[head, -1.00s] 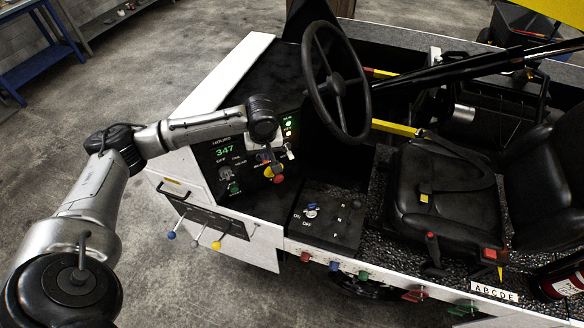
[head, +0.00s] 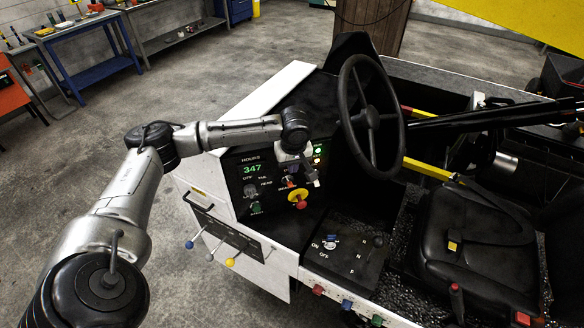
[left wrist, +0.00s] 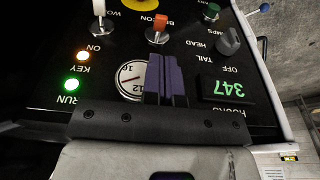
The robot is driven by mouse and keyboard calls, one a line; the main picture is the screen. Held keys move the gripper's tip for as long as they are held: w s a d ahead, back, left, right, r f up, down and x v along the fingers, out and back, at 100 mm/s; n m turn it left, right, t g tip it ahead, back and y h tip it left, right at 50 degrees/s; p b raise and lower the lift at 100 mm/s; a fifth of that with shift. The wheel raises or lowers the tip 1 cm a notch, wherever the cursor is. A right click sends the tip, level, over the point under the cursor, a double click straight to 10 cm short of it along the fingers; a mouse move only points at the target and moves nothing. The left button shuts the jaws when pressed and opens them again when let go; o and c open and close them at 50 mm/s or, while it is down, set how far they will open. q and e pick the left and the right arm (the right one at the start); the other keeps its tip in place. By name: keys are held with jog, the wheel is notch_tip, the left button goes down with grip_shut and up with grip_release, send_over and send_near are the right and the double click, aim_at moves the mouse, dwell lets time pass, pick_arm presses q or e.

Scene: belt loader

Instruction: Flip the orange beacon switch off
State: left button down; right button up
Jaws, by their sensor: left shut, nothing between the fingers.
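The orange beacon switch (left wrist: 157,30) is a small lever on a silver base in the black dash panel. In the left wrist view its tip leans toward the top of the picture.
Near the switch are a silver work-light toggle (left wrist: 98,27), a lamp knob (left wrist: 228,41), a green button (left wrist: 211,12) and a gauge (left wrist: 131,80). A red stop button on yellow (head: 299,198) is just below the gripper. The steering wheel (head: 370,115) stands to the right.

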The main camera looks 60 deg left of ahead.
aim_at(291, 185)
pick_arm(q)
jog(key=f, duration=0.5)
jog(key=a+f, duration=0.1)
jog(key=f, duration=0.2)
jog(key=shift+w+a, duration=0.1)
jog(key=shift+w, duration=0.05)
pick_arm(e)
jog(key=shift+d+r, duration=0.1)
jog(key=shift+r, duration=0.05)
